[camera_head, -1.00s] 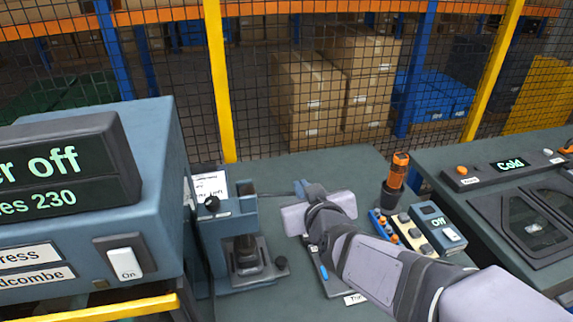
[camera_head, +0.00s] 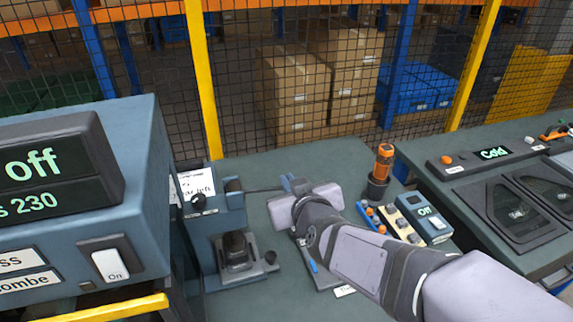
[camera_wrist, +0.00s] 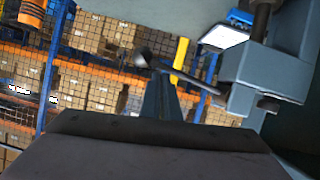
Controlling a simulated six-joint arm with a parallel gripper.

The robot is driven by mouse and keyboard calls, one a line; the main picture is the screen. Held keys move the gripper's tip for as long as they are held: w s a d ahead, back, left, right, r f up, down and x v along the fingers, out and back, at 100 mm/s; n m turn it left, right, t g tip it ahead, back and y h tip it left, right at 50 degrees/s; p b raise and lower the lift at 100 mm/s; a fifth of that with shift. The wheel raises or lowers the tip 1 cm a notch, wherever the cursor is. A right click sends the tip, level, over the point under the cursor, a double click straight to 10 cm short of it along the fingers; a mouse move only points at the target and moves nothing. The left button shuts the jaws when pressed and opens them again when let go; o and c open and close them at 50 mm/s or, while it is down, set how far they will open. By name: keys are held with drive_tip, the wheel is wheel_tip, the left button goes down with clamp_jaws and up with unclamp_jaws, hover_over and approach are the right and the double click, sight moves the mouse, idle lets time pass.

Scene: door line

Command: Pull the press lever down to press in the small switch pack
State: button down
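The blue-grey press (camera_head: 232,218) stands left of centre in the head view. Its lever (camera_head: 263,190) is a thin rod sticking out to the right, roughly level. In the wrist view the lever (camera_wrist: 190,80) ends in a dark round knob (camera_wrist: 144,58) just beyond my fingertips. My gripper (camera_head: 289,184) is at the lever's outer end, its narrow fingers (camera_wrist: 162,98) close together. I cannot tell whether they touch the rod. A dark block (camera_head: 235,243) sits in the press bed; I cannot make out the small switch pack there.
A machine with a display (camera_head: 60,175) stands close on the left. Right of my arm are an orange-topped tool in a dark cup (camera_head: 378,188), small parts and a blue box reading "Off" (camera_head: 425,220). A dark-lidded unit (camera_head: 510,205) is at far right. Mesh fencing closes the back.

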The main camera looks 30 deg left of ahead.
drive_tip(key=s+d+r+p, duration=0.5)
drive_tip(key=d+r, duration=0.1)
drive_tip(key=r, duration=0.2)
drive_tip(key=shift+d+p, duration=0.35)
drive_tip(key=shift+d, duration=0.05)
idle(0.6)
